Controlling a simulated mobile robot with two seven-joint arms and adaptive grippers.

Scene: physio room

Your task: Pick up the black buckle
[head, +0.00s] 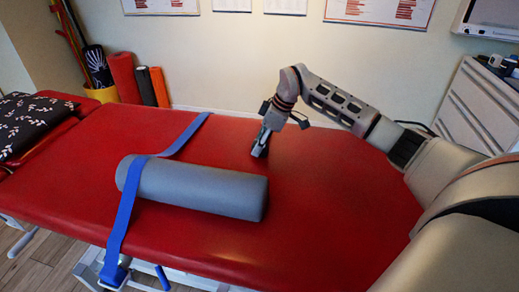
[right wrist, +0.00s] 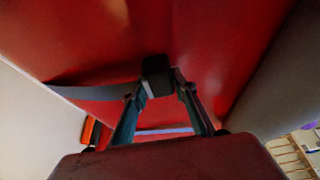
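In the right wrist view a small black block, the black buckle (right wrist: 157,76), sits between the tips of my right gripper (right wrist: 158,84). The two fingers lean in and the buckle fills the gap between them, so the gripper looks shut on it. In the head view my right gripper (head: 259,152) points down at the red treatment table (head: 330,190), low over its surface behind the grey roller. The buckle cannot be made out there. Whether it still touches the table is unclear. My left gripper is not in view.
A grey roller (head: 205,190) lies on the table with a blue strap (head: 122,225) over its left end; the strap runs on to the back edge. A dark patterned cushion (head: 35,122) is at far left. Drawers (head: 482,110) stand at back right. The table's right side is clear.

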